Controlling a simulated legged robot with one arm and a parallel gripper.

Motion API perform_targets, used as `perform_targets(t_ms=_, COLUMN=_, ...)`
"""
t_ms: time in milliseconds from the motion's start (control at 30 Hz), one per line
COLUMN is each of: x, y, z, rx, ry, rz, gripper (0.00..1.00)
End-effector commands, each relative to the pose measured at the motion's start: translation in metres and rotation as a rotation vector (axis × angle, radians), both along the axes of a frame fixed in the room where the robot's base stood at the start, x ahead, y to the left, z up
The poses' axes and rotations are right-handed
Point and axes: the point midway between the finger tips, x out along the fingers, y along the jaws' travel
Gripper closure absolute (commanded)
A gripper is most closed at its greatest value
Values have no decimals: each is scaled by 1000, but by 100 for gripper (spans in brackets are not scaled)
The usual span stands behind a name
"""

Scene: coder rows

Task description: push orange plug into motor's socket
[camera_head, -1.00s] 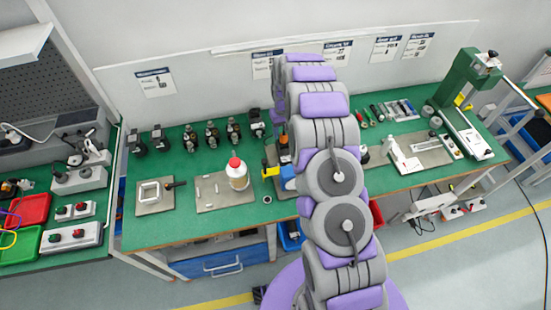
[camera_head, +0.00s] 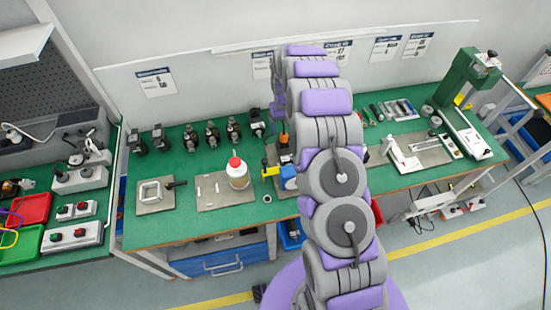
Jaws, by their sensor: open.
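A blue motor (camera_head: 288,178) stands on a plate near the middle of the green bench, just left of my arm and partly hidden by it. Its socket is too small to make out. A small orange thing (camera_head: 283,139), which looks like the orange plug, shows just behind the motor, below my gripper. My gripper (camera_head: 279,112) shows only in part beside the far end of my arm, pointing down. It is open, above and behind the motor. I cannot tell whether it touches the orange thing.
A white bottle with a red cap (camera_head: 236,174) stands on a plate left of the motor. A yellow part (camera_head: 267,168) is close beside the motor. Several dark devices (camera_head: 212,137) line the back. A green press (camera_head: 470,90) stands at the right.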

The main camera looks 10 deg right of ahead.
Motion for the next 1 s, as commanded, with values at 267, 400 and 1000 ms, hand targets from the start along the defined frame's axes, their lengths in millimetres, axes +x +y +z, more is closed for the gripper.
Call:
perform_targets(t_ms=267, x=0, y=0, z=0, rx=0, ry=0, rz=0, gripper=13)
perform_targets(t_ms=400, x=1, y=0, z=5, rx=0, ry=-1, rz=0, gripper=13)
perform_targets(t_ms=1000, x=3, y=0, z=124, rx=0, ry=0, rz=0, gripper=13)
